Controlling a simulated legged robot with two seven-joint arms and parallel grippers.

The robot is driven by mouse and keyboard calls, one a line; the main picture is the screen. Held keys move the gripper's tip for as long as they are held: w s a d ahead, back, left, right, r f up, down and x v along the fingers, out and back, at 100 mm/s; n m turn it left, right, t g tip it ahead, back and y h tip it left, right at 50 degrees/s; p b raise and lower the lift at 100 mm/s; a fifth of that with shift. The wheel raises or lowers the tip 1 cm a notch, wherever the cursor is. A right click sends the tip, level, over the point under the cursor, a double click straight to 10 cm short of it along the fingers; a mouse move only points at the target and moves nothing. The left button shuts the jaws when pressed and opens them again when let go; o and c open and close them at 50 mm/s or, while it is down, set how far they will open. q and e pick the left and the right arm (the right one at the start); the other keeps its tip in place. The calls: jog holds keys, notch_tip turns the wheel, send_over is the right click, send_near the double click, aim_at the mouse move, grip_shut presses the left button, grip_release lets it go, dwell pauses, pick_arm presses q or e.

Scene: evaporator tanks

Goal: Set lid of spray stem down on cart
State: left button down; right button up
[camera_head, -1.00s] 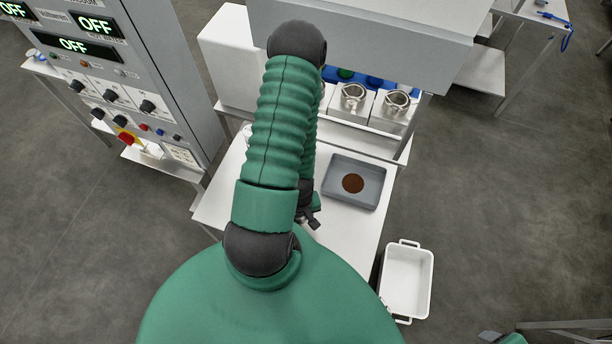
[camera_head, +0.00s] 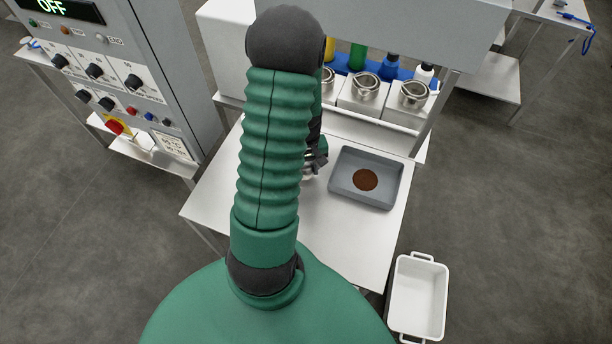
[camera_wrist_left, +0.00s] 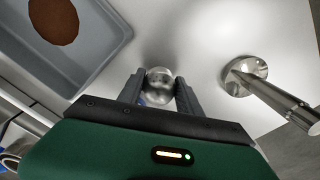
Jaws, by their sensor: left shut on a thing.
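My left gripper (camera_wrist_left: 160,92) is shut on a small shiny metal piece, which looks like the lid (camera_wrist_left: 160,76), held between its fingertips in the wrist view. In the head view the left gripper (camera_head: 316,160) shows partly behind my green arm, over the white cart (camera_head: 345,240). The wrist view also shows the white cart top (camera_wrist_left: 200,35). A shiny metal stem with a round flange, perhaps the spray stem (camera_wrist_left: 272,95), is to the right of the fingers. I cannot tell whether the lid touches the cart. My right gripper is out of view.
A grey tray (camera_head: 345,193) holding a brown round patch (camera_head: 365,180) is right of the gripper. Metal cups (camera_head: 364,88) and bottles (camera_head: 389,68) stand at the back. A white bin (camera_head: 418,298) is on the floor. The front right cart top is clear.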

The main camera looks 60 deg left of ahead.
pick_arm(q)
notch_tip(320, 180, down, 3)
jog(key=shift+d+r+b, duration=0.1)
jog(key=shift+r+b, duration=0.05)
jog(key=shift+b, duration=0.55)
jog(key=shift+d, duration=0.1)
jog(key=shift+d+r, duration=0.15)
jog(key=shift+r, duration=0.1)
jog(key=shift+f, duration=0.15)
jog(key=c, duration=1.1)
grip_release()
jog(key=shift+o, duration=1.4)
jog(key=shift+a, duration=0.25)
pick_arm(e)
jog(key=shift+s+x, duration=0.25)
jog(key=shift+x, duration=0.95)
pick_arm(q)
jog(key=shift+d, duration=0.1)
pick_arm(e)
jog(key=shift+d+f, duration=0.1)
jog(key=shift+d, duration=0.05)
